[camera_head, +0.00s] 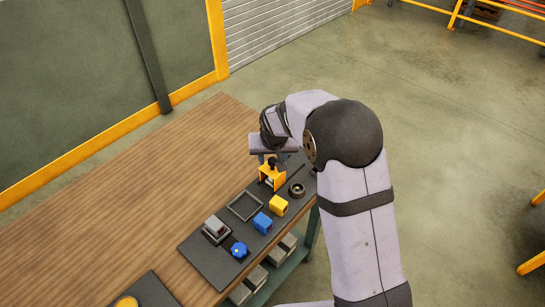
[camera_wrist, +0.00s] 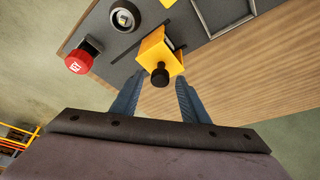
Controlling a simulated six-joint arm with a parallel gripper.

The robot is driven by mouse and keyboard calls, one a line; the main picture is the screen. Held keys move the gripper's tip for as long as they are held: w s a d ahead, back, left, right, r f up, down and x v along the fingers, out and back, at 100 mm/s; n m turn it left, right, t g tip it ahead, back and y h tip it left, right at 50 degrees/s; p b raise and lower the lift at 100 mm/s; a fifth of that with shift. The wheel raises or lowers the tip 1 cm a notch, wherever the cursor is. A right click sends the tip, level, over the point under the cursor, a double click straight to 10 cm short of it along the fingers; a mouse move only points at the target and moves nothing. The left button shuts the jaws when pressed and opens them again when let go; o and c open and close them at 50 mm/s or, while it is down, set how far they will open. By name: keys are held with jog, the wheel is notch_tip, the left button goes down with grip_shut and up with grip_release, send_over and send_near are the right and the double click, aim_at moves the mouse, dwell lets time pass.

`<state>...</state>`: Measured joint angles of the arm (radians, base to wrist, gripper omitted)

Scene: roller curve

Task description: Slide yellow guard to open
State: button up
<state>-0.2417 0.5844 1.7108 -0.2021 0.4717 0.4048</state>
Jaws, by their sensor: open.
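The yellow guard (camera_wrist: 152,48) with a black knob (camera_wrist: 161,76) stands on a dark panel in the wrist view. In the head view the guard (camera_head: 268,178) is at the far end of the panel, partly covered by my gripper. My gripper (camera_wrist: 158,86) is open. Its two blue-grey fingers point towards the guard, one on each side of the knob in the picture. I cannot tell whether a finger touches the knob. In the head view my gripper (camera_head: 271,156) is above the guard, and its fingers are hard to make out.
A red button (camera_wrist: 82,57) and a round ring-shaped part (camera_wrist: 125,17) are beside the guard. A yellow block (camera_head: 278,206), blue block (camera_head: 262,222), blue knob (camera_head: 239,249), square frame (camera_head: 232,210) and grey block (camera_head: 215,225) are along the panel. The wooden table (camera_head: 150,190) is mostly clear leftward.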

grip_shut()
jog(key=w+d+p, duration=0.1)
jog(key=w+d, duration=0.5)
jog(key=shift+w+d+r, duration=0.15)
jog(key=shift+w+d, duration=0.15)
jog(key=shift+w, duration=0.05)
jog(key=shift+c, duration=1.1)
grip_release()
jog(key=shift+o, duration=1.1)
jog(key=shift+w+d, duration=0.1)
jog(key=shift+d, duration=0.05)
